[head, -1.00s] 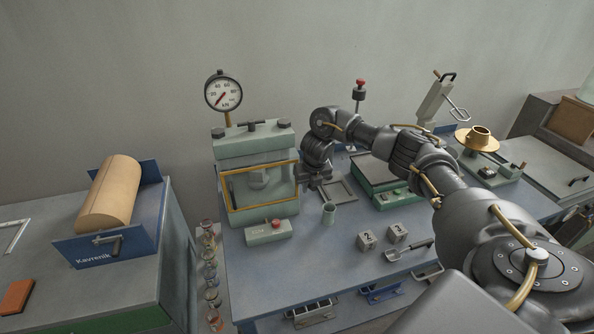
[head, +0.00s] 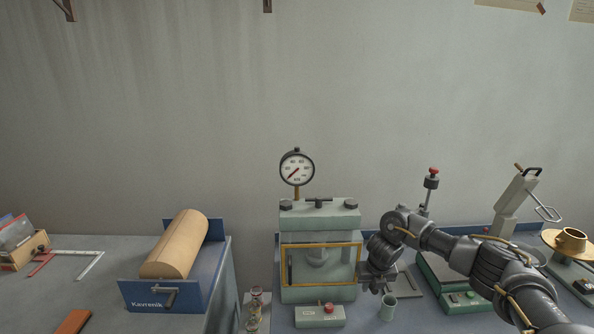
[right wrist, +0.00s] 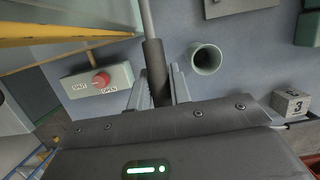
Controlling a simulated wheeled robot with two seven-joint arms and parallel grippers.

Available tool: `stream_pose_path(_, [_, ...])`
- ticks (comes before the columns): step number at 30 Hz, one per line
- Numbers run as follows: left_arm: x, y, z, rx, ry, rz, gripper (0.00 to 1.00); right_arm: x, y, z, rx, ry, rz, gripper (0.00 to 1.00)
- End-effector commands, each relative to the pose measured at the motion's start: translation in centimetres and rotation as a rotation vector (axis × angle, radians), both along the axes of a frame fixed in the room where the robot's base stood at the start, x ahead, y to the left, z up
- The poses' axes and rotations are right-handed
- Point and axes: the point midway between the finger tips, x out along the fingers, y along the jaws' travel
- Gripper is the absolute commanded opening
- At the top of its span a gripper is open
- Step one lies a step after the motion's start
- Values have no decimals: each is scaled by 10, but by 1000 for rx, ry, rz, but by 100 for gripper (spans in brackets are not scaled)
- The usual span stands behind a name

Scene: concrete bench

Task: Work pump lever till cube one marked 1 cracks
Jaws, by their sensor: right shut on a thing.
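My right gripper (head: 372,283) is at the right side of the pale green press (head: 320,218). In the right wrist view its fingers (right wrist: 157,84) are shut around the dark grip of the pump lever (right wrist: 153,58), a grey rod running up out of frame. The press has a yellow-framed guard (head: 320,244) at its front; a pale shape shows behind it, but I cannot make out cube 1. The dial gauge (head: 297,168) stands above the press, its red needle pointing lower left. My left gripper is not in view.
A control box with a red knob (head: 328,308) stands before the press. A green cup (head: 388,306) stands right of it. Cube 3 (right wrist: 291,103) sits on the bench in the right wrist view. A blue roller unit (head: 180,262) is at the left.

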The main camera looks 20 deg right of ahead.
Motion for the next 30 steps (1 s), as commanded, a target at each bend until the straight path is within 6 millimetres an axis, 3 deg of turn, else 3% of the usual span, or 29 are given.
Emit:
stream_pose_path(18, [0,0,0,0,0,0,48,-13,4,-61,0,6,1,0])
stream_pose_path(30, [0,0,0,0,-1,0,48,-12,4,-65,0,4,2,0])
